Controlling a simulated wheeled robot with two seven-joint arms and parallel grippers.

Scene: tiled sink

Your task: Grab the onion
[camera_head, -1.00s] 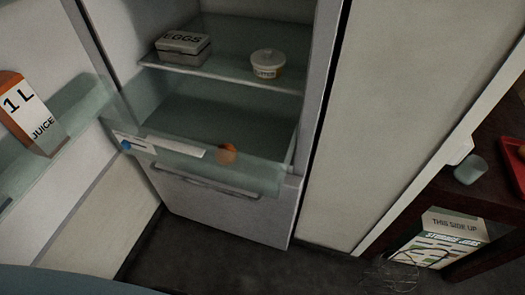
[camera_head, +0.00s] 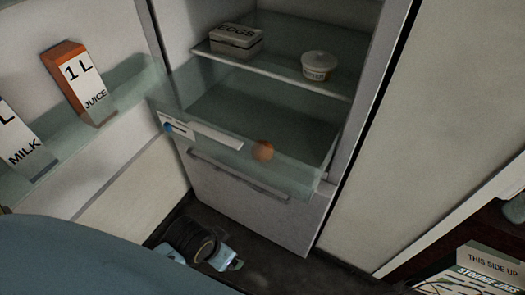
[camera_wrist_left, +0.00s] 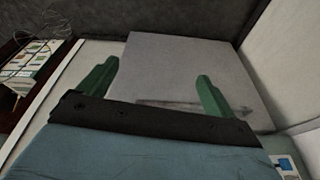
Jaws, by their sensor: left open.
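The onion (camera_head: 263,150) is a small orange-brown ball seen through the clear front of the glass fridge drawer (camera_head: 215,133) in the head view. My left gripper shows low in the head view (camera_head: 228,262), below the fridge and well apart from the onion. In the left wrist view its two green fingers (camera_wrist_left: 157,88) are spread with nothing between them, facing the grey lower drawer front. The onion is not visible in the wrist view. My right gripper is not in view.
An egg box (camera_head: 236,40) and a white tub (camera_head: 319,66) stand on the shelf above. The open fridge door at left holds a juice carton (camera_head: 84,85) and a milk carton (camera_head: 22,140). A storage box (camera_head: 485,270) is at lower right.

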